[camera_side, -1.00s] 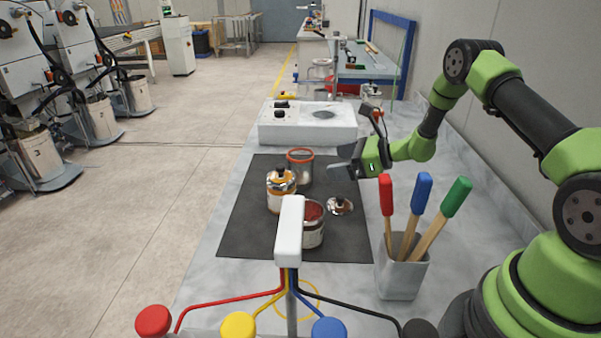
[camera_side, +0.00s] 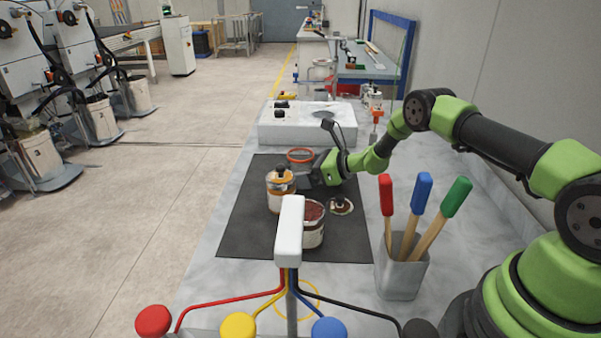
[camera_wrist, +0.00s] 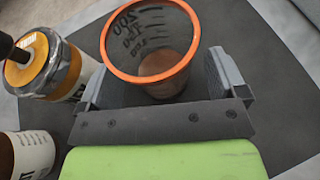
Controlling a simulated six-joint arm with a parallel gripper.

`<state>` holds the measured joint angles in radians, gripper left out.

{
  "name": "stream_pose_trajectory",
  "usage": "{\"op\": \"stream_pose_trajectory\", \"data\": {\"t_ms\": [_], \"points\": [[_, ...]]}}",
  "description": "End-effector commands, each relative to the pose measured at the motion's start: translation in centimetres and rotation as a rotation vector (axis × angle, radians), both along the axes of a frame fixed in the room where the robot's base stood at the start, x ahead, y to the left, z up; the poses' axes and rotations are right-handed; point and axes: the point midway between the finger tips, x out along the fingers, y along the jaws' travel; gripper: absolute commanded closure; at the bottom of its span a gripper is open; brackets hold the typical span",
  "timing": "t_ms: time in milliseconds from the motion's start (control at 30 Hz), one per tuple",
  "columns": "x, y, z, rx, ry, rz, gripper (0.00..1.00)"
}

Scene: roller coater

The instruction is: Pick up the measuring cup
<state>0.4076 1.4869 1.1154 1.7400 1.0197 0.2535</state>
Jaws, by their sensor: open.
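The measuring cup (camera_wrist: 150,50) is clear with an orange rim and dark graduation marks, and stands upright on the dark mat. In the side view its orange rim (camera_side: 301,155) shows behind my gripper, which hides part of its body. My gripper (camera_side: 305,180) is low over the mat at the cup. In the wrist view my gripper (camera_wrist: 163,85) is open, with one grey finger on each side of the cup. I cannot tell whether either finger touches it.
A lidded can (camera_side: 281,194) stands close on the left of the cup. An open can of red paint (camera_side: 312,230) and a loose lid (camera_side: 340,206) are nearer the camera.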

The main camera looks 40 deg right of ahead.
Motion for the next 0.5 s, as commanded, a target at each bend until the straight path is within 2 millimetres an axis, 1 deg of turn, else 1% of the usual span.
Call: {"op": "stream_pose_trajectory", "data": {"t_ms": [267,300,367,400,467,500], "points": [[0.29,0.17,-0.13,0.0,0.0,0.0,0.09],[0.28,0.17,-0.12,0.0,0.0,0.0,0.12],[0.28,0.16,-0.11,0.0,0.0,0.0,0.25],[0.28,0.16,-0.11,0.0,0.0,0.0,0.35],[0.28,0.16,-0.11,0.0,0.0,0.0,0.48],[0.27,0.15,-0.11,0.0,0.0,0.0,0.58]]}}
